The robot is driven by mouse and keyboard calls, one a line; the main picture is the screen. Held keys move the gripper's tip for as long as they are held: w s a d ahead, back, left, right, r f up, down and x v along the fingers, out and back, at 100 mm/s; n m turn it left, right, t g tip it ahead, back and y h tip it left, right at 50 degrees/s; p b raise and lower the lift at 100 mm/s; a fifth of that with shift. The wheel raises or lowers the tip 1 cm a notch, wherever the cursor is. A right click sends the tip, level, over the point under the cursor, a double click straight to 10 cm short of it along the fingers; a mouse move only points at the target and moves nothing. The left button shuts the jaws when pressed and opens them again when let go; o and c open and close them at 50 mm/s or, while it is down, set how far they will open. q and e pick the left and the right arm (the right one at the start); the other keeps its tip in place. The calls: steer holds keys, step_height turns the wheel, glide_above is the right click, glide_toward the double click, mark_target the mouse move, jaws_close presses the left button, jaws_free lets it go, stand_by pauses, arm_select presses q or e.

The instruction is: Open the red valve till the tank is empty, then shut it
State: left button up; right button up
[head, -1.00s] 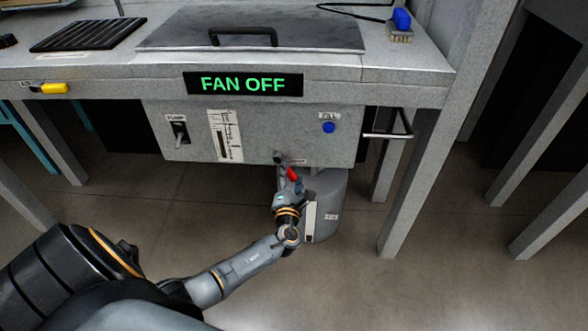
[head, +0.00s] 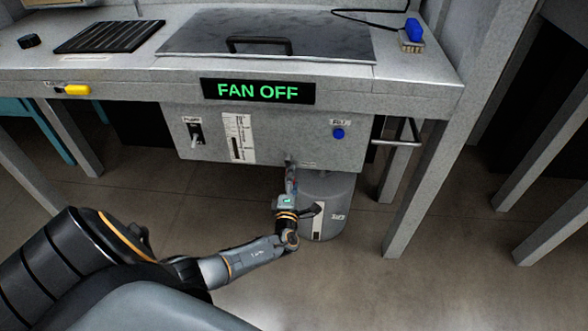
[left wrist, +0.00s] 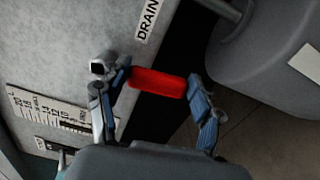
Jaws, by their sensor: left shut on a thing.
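The red valve handle (left wrist: 157,83) lies crosswise between the two fingers of my left gripper (left wrist: 156,92), which is shut on it. The word DRAIN shows on the grey tank wall beside it in the left wrist view. In the head view my left gripper (head: 291,180) is at the underside of the grey tank (head: 290,146), hiding most of the valve. The tank hangs below the bench and has a gauge strip (head: 238,138) on its front; its level is too small to read surely. My right gripper is not in view.
A grey drum (head: 338,192) stands on the floor just below and right of the valve. A pump switch (head: 195,132) and a blue fill button (head: 338,134) are on the tank front. A FAN OFF display (head: 258,91) is on the bench edge. Bench legs stand at both sides.

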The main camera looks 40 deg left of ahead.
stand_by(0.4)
arm_select(q)
steer(key=o, duration=1.7)
steer(key=shift+s, duration=0.1)
steer(key=v, duration=1.1)
steer(key=shift+s+d, duration=0.2)
steer(key=shift+s, duration=0.15)
